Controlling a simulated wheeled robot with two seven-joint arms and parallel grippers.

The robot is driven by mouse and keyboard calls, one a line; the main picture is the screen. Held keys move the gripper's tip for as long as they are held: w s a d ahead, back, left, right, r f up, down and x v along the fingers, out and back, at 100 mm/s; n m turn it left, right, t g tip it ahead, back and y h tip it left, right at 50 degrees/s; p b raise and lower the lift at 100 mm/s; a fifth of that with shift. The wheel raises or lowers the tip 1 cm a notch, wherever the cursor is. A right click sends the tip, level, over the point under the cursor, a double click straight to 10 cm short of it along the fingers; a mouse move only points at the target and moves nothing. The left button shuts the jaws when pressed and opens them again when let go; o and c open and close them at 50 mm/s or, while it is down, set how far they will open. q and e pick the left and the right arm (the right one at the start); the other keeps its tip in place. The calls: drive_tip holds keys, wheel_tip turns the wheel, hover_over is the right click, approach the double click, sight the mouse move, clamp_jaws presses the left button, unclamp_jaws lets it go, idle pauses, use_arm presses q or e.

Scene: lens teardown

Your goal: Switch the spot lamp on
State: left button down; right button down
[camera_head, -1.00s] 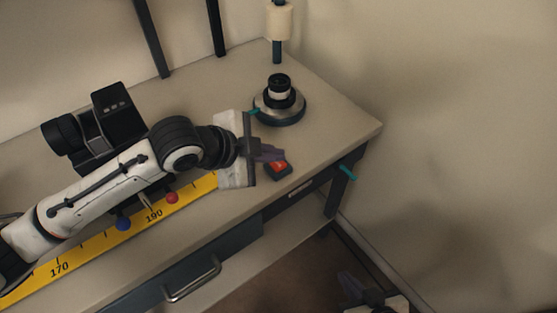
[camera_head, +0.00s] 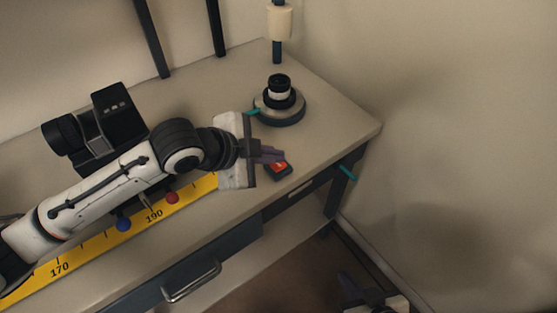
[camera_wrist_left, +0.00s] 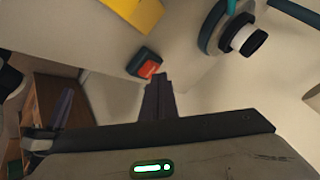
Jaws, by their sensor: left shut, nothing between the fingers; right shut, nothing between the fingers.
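A small dark box with a red rocker (camera_head: 279,171) sits near the front right edge of the bench; it looks like a switch. It also shows in the left wrist view (camera_wrist_left: 145,65). My left gripper (camera_head: 281,156) is shut and empty, its fingertips close over the box's back side and partly covering it. In the left wrist view the shut fingers (camera_wrist_left: 159,82) point at the red rocker; whether they touch it I cannot tell. My right gripper (camera_head: 346,279) is shut and empty, low beside the bench. No lit lamp head is identifiable.
A round metal base with a black and white cylinder (camera_head: 279,92) stands behind the box. A yellow ruler (camera_head: 100,240) lies along the front of the bench top (camera_head: 335,115). A drawer (camera_head: 215,265) is below.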

sight(273, 167)
use_arm(q)
drive_tip(key=shift+f, duration=0.3)
idle(0.4)
drive_tip(key=shift+r+p, duration=0.45)
drive_tip(key=shift+p, duration=0.45)
wheel_tip(273, 167, up, 4)
drive_tip(key=p, duration=0.5)
drive_tip(key=shift+r, duration=0.15)
drive_tip(key=shift+r+p, duration=0.4)
drive_tip(key=shift+r, duration=0.45)
